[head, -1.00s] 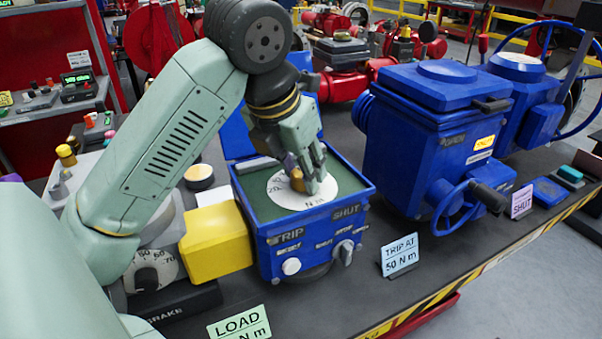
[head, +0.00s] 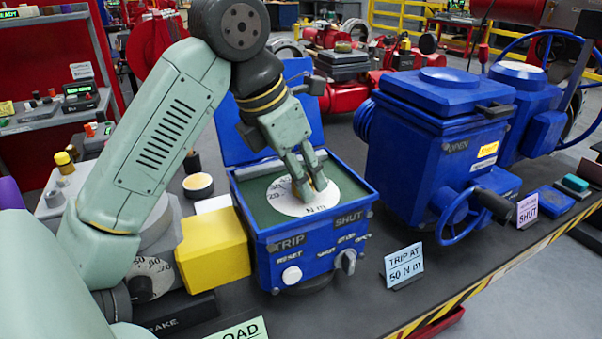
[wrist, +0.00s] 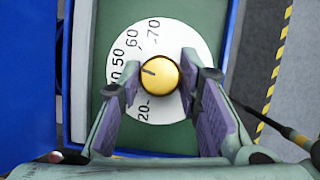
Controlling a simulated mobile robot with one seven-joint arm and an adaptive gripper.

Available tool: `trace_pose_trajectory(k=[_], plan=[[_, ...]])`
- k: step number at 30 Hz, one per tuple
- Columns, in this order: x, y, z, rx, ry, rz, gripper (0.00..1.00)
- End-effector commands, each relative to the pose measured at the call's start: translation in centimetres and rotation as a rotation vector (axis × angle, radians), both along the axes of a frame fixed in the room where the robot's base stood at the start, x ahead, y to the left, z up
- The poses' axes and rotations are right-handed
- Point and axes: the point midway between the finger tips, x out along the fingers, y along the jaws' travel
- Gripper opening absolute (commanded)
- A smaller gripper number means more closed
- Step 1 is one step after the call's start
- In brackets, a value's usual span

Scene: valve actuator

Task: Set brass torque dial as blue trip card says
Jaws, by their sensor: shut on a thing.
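The brass torque dial (wrist: 163,75) is a round knob on a white scale plate (wrist: 144,50) marked from 20 to 70. Its dark pointer line points left and slightly up in the wrist view, near the 50; a lower number beside it is partly hidden by a finger. My gripper (wrist: 165,80) is shut on the dial, one finger on each side. In the head view my gripper (head: 316,188) reaches down into the open blue trip box (head: 318,228) and its fingers mostly hide the dial. The blue trip card (head: 404,266) reads "TRIP AT 50 N m".
A yellow block (head: 212,250) adjoins the box on the left, by the brake dial (head: 150,277). A green load card (head: 240,331) stands in front. The blue actuator with handwheel (head: 430,150) is at right. The raised blue lid (head: 282,110) stands behind my gripper.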

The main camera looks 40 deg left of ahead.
Motion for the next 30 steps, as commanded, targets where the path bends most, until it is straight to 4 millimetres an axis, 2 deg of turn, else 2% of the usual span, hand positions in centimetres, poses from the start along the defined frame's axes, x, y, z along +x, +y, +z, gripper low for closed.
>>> trace_pose_trajectory(k=[4, 5, 13, 23, 26, 30], plan=[[0.0, 0.0, 0.0, 0.000, 0.001, 0.001, 0.04], [0.0, 0.0, 0.0, 0.001, 0.001, 0.001, 0.32], [0.0, 0.0, 0.0, 0.001, 0.001, 0.001, 0.50], [0.0, 0.0, 0.1, 0.000, 0.000, 0.002, 0.52], [-0.3, 0.1, 0.8, 0.002, 0.000, 0.003, 0.52], [-1.1, 0.4, 3.0, 0.003, 0.000, 0.006, 0.52]])
